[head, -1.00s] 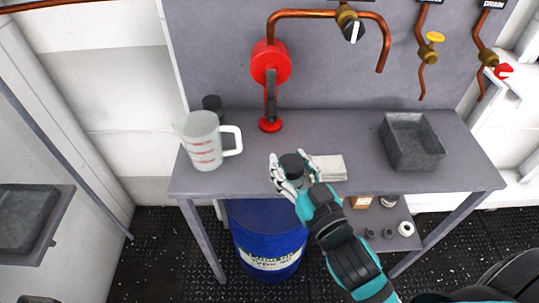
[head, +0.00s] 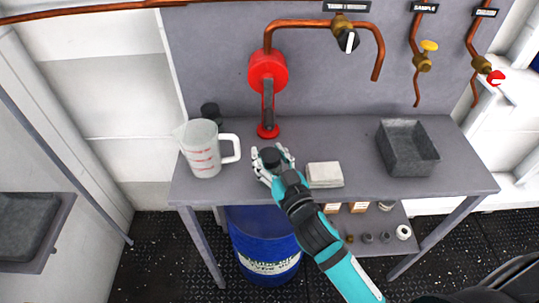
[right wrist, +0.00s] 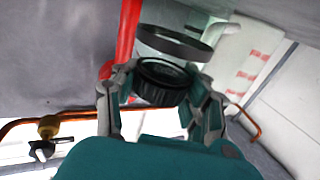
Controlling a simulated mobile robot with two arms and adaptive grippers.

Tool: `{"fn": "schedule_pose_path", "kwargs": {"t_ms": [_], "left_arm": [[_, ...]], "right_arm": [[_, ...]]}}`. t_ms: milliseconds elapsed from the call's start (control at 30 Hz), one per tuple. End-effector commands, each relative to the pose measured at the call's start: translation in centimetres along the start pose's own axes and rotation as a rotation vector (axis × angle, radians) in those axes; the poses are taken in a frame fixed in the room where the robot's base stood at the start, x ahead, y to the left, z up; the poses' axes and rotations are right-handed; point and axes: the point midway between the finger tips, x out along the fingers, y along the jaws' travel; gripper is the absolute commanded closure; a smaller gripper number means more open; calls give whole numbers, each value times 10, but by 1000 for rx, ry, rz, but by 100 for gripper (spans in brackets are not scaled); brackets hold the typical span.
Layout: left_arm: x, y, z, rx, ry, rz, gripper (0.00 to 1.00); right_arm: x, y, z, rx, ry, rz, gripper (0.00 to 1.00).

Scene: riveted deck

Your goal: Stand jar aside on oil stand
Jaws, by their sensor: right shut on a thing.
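My right gripper (head: 272,160) is over the grey bench top with the copper pipes, which I take as the oil stand (head: 365,187). It is shut on a jar with a black lid (head: 271,157). In the right wrist view the black ribbed lid (right wrist: 163,72) sits between the gripper's fingers (right wrist: 160,95). The jar's body is mostly hidden by the hand in the head view. I cannot tell whether its base touches the bench. My left gripper is not in view.
A measuring jug (head: 203,150) stands left of the jar, with a dark container (head: 211,113) behind it. A red pump (head: 267,72) rises behind. A folded cloth (head: 324,175) lies right of the hand; a grey tray (head: 407,150) is farther right. A blue drum (head: 262,240) stands below.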

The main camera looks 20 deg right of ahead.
Motion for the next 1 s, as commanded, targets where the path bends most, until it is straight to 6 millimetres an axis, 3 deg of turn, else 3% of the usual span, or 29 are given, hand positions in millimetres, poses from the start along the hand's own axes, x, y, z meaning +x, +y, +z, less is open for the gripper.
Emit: {"fn": "schedule_pose_path", "kwargs": {"t_ms": [133,167,333,700,867,1000], "left_arm": [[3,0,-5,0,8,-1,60],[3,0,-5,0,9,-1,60],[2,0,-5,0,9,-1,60],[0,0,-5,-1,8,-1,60],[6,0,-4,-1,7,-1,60],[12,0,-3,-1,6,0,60]], "right_arm": [[0,0,3,0,1,0,100],[0,0,4,0,0,0,54],[0,0,3,0,0,0,32],[-3,0,0,0,-1,0,31],[-29,0,3,1,-3,0,31],[-61,0,3,2,-4,1,31]]}}
